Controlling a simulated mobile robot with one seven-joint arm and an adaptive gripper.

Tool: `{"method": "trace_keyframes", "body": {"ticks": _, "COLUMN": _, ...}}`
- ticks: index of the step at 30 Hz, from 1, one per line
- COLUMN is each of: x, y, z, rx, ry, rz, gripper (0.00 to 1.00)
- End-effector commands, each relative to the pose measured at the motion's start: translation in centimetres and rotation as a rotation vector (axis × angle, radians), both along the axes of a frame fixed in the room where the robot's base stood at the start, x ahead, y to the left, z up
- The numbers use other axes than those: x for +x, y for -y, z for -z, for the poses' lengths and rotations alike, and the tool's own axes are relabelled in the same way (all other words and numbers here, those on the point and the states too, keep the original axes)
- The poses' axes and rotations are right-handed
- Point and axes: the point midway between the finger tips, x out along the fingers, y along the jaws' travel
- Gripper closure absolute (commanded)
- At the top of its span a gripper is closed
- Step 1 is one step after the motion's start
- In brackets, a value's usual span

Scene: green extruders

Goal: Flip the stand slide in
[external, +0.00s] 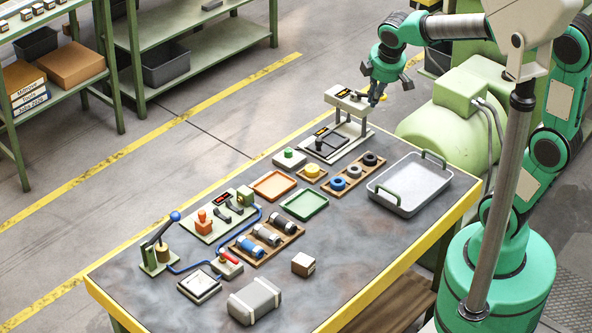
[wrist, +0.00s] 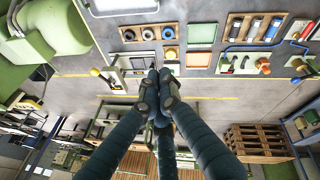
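The stand (external: 347,98) is at the far end of the table, a pale upright frame with a dark-marked top bar. A flat plate with a black rectangular outline and a dark knob (external: 318,143) lies at its foot. The stand also shows in the wrist view (wrist: 124,64), partly behind my fingers. My gripper (external: 384,86) is in the air, close to the right of the top bar and apparently apart from it. Its fingers look spread in the external view but bunched together in the wrist view (wrist: 158,82). I see nothing held. The slide's exact position is unclear.
A grey metal tray (external: 424,183) with green handles stands right of the stand. Rings on a wooden board (external: 353,172), a green button box (external: 289,157) and a yellow puck (external: 311,170) sit nearby. A green tank (external: 450,128) is beside the table.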

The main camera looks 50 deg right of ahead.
Motion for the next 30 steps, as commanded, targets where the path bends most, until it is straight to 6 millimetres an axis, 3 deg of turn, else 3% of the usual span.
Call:
{"method": "trace_keyframes", "body": {"ticks": 14, "x": 9.5, "y": 0.5, "z": 3.9, "rx": -0.158, "ry": -0.134, "rz": -0.301, "gripper": 1.0}}
{"method": "trace_keyframes", "body": {"ticks": 30, "x": 18.7, "y": 0.5, "z": 11.9, "rx": -0.308, "ry": -0.297, "rz": -0.661, "gripper": 1.0}}
